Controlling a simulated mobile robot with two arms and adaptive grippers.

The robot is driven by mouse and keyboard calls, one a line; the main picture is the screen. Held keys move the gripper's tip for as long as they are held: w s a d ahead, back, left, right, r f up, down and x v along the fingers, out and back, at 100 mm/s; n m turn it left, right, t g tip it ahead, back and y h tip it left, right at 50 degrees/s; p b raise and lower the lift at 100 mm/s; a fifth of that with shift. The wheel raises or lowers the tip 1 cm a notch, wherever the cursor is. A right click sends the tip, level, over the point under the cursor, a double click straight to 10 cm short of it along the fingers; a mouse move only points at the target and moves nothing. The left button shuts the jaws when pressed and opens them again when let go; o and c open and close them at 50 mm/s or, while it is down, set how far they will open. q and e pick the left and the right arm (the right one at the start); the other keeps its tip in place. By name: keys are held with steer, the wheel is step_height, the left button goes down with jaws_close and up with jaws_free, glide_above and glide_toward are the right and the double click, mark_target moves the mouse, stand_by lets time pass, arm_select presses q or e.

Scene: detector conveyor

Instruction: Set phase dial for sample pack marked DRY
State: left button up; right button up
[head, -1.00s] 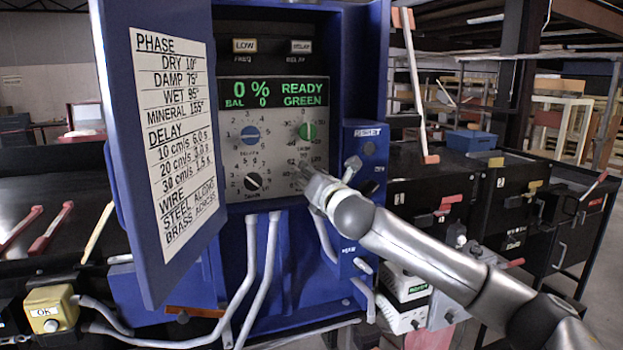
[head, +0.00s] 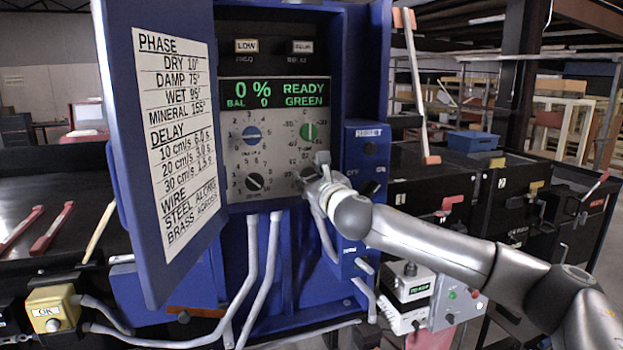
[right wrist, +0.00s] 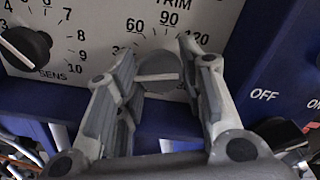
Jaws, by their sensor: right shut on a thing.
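The blue detector cabinet has a grey control panel (head: 275,132) with several dials; its display reads 0 %, BAL 0, READY GREEN. The degree-scaled dial (right wrist: 158,72) at the panel's lower right is a dark grey round knob; 60, 90 and 120 show around it in the right wrist view. My right gripper (head: 314,180) is at this dial, its two fingers (right wrist: 160,85) on either side, shut on it. A pale line crosses the knob, but I cannot read its setting. The chart (head: 177,140) on the open door lists PHASE DRY 10°. My left gripper is not in view.
The SENS dial (right wrist: 25,45) is left of my fingers. A black OFF/ON switch (right wrist: 280,135) sits close on the right. Grey hoses (head: 262,270) hang below the panel. The open door (head: 130,150) bounds the left side. A yellow OK button box (head: 52,310) is at lower left.

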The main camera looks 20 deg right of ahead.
steer(key=shift+f+n, duration=0.4)
steer(key=shift+n, duration=0.8)
steer(key=shift+a, duration=0.1)
steer(key=o, duration=1)
steer(key=shift+n, duration=0.3)
steer(key=shift+c, duration=0.2)
steer(key=shift+o, duration=0.2)
steer(key=shift+r, duration=0.15)
steer(key=shift+r, duration=0.1)
steer(key=s, duration=1.2)
steer(key=shift+d, duration=0.35)
